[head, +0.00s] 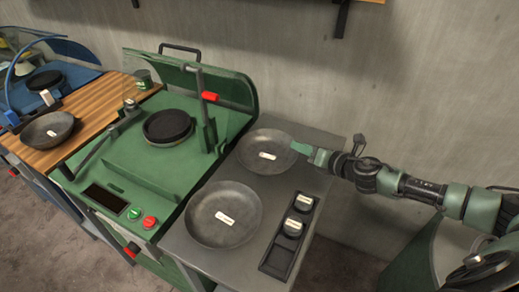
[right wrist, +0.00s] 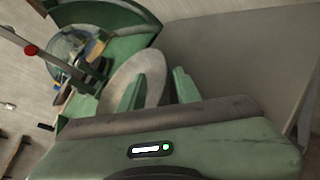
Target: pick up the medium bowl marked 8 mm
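A round dark-grey bowl (head: 262,160) with a white label sits at the back of the grey table in the head view. A slightly larger-looking bowl (head: 215,222) with a label sits in front of it. A smaller labelled bowl (head: 42,132) is on the wooden top at left. The label text is too small to read. My right gripper (head: 303,149) is at the back bowl's right rim. In the right wrist view its fingers (right wrist: 158,92) are apart, one over the bowl (right wrist: 152,68) and one outside its rim. Contact cannot be told. My left gripper is not in view.
The grey table (head: 180,243) carries a dark tray (head: 275,262) with two small labelled round pieces. A green machine (head: 110,165) with a dark round plate and a red-handled lever (head: 209,96) stands left of it. A wall is close behind.

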